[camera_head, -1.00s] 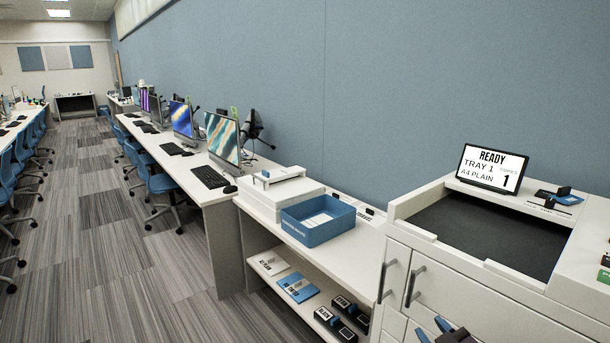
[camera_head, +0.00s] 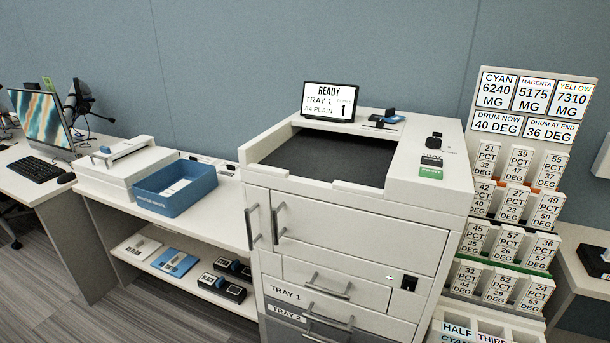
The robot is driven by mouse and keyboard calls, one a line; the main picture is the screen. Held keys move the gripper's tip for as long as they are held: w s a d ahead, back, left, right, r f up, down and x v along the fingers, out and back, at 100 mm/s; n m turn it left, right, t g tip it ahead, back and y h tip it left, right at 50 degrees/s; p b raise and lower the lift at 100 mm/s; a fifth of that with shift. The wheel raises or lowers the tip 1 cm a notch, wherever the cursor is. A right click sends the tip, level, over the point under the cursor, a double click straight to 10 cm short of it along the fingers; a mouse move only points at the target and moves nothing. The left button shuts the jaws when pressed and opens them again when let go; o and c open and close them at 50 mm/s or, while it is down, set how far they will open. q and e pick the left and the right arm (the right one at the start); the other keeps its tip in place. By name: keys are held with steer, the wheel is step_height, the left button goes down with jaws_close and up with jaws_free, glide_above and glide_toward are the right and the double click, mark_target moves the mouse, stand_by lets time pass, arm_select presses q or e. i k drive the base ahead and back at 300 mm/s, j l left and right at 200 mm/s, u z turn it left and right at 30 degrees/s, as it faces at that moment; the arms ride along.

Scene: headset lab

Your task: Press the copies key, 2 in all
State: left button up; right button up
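The white printer (camera_head: 350,215) stands in the middle of the view, with a dark recessed top. Its tilted display (camera_head: 329,102) reads READY, TRAY 1, A4 PLAIN and a large 1 under a small label. A dark key (camera_head: 433,142) with a TRAY label and a green key (camera_head: 430,173) sit on the right top edge. Neither of my grippers is in view.
A rack of labelled cartridges (camera_head: 517,190) stands close on the printer's right. On the left, a low white table (camera_head: 215,223) bears a blue tray (camera_head: 176,203) and a white device (camera_head: 118,172). Door handles (camera_head: 277,222) stick out from the printer's front. Floor shows at lower left.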

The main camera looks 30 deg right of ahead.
mark_target(428, 161)
steer(key=k+l+z, duration=0.15)
steer(key=l+z, duration=0.2)
steer(key=l, duration=0.3)
steer(key=l+z, duration=0.35)
steer(key=l, duration=0.3)
